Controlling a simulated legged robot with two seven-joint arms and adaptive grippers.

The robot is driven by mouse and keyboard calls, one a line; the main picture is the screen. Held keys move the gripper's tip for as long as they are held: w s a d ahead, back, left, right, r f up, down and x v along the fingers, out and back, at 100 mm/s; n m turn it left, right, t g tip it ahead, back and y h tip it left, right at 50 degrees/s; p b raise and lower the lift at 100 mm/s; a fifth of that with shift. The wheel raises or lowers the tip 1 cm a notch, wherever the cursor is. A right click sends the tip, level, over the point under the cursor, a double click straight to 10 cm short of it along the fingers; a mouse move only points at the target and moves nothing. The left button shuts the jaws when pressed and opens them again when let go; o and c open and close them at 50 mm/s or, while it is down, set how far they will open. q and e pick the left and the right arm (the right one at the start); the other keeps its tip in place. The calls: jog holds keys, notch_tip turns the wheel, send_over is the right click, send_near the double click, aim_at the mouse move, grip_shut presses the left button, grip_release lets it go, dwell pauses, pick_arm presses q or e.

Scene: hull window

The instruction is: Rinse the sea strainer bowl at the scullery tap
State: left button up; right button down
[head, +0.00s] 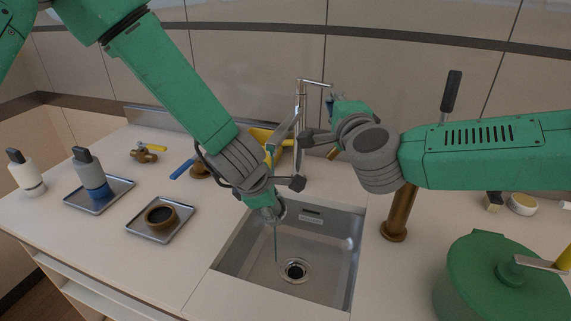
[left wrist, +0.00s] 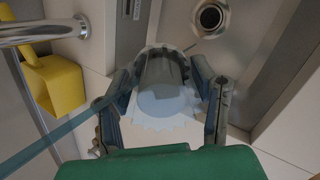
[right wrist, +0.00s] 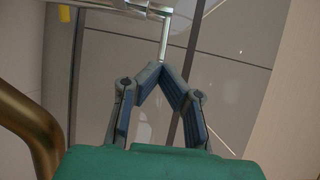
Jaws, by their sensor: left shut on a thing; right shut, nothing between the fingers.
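My left gripper (head: 266,198) is shut on the strainer bowl (head: 266,212), held above the sink (head: 325,262). In the left wrist view the bowl (left wrist: 165,88) looks clear, with a jagged pale disc at it, between both fingers (left wrist: 163,95). A translucent blue-green streak, perhaps water, crosses that view to the bowl. A thin line hangs below the bowl toward the drain (head: 296,270). The chrome tap (head: 300,105) stands behind the sink. My right gripper (right wrist: 157,70) is shut and empty beside the tap's thin rod (right wrist: 164,40); whether they touch is unclear.
Left of the sink are a tray with a brown ring (head: 160,215), a tray with a blue-based bottle (head: 95,190), a white bottle (head: 27,175) and a brass valve (head: 145,153). A yellow scoop-like thing (left wrist: 57,85) is behind the sink. A brown post (head: 398,215) and green pot (head: 490,285) stand right.

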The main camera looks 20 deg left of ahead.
jog(key=n+y, duration=0.1)
jog(key=n, duration=0.4)
pick_arm(q)
jog(key=shift+d, duration=0.1)
pick_arm(e)
jog(key=m+g+y, duration=0.6)
jog(key=m+g, duration=0.1)
jog(key=m, duration=2.8)
send_near(301, 83)
jog(key=shift+x, duration=2.2)
jog(key=shift+a, duration=0.15)
